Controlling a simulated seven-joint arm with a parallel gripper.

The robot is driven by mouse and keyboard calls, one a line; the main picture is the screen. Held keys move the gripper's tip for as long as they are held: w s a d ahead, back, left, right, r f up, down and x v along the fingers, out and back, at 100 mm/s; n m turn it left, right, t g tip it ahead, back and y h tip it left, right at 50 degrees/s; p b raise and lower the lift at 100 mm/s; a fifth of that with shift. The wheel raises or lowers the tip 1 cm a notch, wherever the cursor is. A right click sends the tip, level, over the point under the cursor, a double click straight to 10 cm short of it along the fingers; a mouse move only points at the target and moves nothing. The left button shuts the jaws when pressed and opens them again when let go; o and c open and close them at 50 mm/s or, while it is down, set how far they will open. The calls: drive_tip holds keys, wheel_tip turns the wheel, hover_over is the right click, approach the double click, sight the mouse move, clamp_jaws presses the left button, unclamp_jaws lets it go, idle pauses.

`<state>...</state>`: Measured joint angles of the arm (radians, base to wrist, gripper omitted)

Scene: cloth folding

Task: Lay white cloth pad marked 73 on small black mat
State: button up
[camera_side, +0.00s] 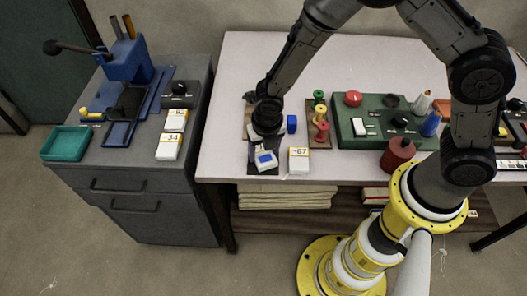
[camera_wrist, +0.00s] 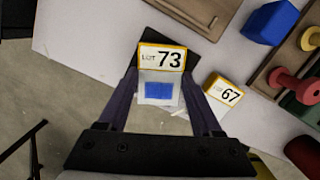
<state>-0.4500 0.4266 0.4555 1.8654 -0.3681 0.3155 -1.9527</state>
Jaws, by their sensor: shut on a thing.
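The white pad marked 73 (camera_wrist: 162,58) has a yellow-edged label face and a white side with a blue patch. It is between the two dark fingers of my gripper (camera_wrist: 160,88), which is shut on it. The mat (camera_wrist: 149,46) also shows behind the label in the wrist view. I cannot tell whether the pad touches the mat.
A white pad marked 67 (camera_side: 299,160) stands close on the right. A blue block (camera_side: 292,124), a brown board with spools (camera_side: 320,123) and a green panel (camera_side: 383,124) lie beyond. The table's front edge is close below the mat.

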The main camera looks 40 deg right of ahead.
sight(266, 160)
drive_tip(key=shift+f, duration=0.4)
drive_tip(key=shift+f, duration=0.1)
drive_tip(key=o, duration=1.3)
drive_tip(key=shift+o, duration=0.2)
wheel_tip(266, 160, up, 12)
drive_tip(key=s, duration=0.2)
drive_tip(key=s+d+r+m+t, duration=0.1)
drive_tip(key=s+d+r+m, duration=0.25)
drive_tip(key=r+m, duration=0.3)
drive_tip(key=s+d+r+m+t, duration=0.1)
drive_tip(key=s+d+r+m, duration=0.1)
drive_tip(key=d+r+m, duration=0.4)
drive_tip(key=s+d+r+m+t, duration=0.1)
drive_tip(key=s+d+r+m, duration=0.1)
drive_tip(key=s+m, duration=0.4)
drive_tip(key=s+d+r+m+t, duration=0.1)
drive_tip(key=s+d+r+m, duration=0.1)
drive_tip(key=s+m, duration=0.5)
drive_tip(key=d+m, duration=0.1)
drive_tip(key=m, duration=0.5)
drive_tip(key=shift+d+r+y, duration=0.25)
drive_tip(key=shift+r+y, duration=0.15)
